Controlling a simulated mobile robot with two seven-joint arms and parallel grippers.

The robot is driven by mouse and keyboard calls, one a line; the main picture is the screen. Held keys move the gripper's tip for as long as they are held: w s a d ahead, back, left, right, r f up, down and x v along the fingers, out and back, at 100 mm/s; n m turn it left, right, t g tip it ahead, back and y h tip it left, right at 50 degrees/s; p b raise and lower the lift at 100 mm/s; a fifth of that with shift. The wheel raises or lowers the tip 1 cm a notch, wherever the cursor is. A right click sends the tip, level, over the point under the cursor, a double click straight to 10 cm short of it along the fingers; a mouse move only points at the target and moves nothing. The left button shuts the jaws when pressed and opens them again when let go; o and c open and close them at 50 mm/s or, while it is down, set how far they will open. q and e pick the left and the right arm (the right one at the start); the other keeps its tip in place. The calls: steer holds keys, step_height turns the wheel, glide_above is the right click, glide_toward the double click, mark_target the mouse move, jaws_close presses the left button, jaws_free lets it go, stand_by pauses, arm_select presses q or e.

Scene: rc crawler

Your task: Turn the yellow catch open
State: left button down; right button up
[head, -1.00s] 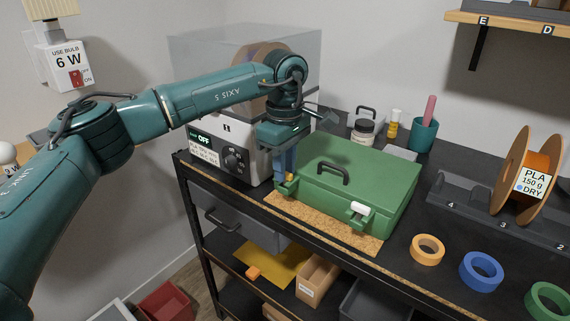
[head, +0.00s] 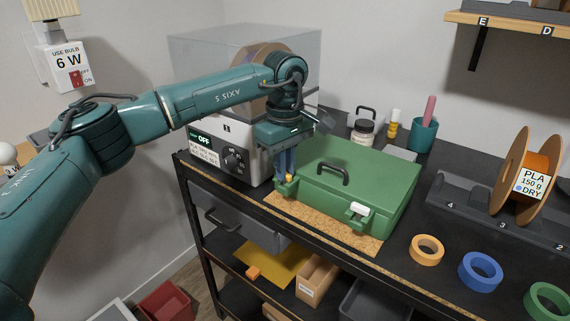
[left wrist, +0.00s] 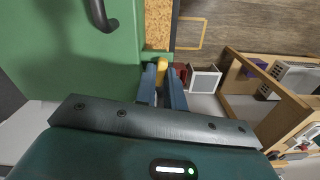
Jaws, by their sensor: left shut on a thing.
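The green case (head: 370,185) lies closed on a cork mat, with a black handle on its lid and a white catch (head: 359,209) at its front right. The yellow catch (left wrist: 162,67) is at the case's front left and shows between my fingertips in the left wrist view. In the head view only a small yellow bit of it shows beside the fingers. My left gripper (head: 286,180) points down at the front left of the case, with its fingers shut on the yellow catch. The fingers hide much of the catch. My right gripper is not in view.
A dryer with a dial and an OFF display (head: 205,136) stands close behind my left gripper. Jars and a green cup (head: 423,134) stand behind the case. A spool (head: 527,175) and tape rolls (head: 427,250) are to the right. The cork mat (head: 340,232) edges the bench front.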

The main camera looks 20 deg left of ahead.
arm_select(q)
steer(key=m, duration=0.4)
steer(key=shift+m, duration=0.3)
steer(key=m, duration=0.4)
steer(key=shift+m+p, duration=0.3)
steer(key=shift+p, duration=0.05)
steer(key=m, duration=0.6)
steer(key=shift+m, duration=0.4)
steer(key=c, duration=1.8)
jaws_free()
steer(key=shift+o, duration=0.2)
step_height(320, 180, up, 13)
steer(key=shift+r, duration=0.15)
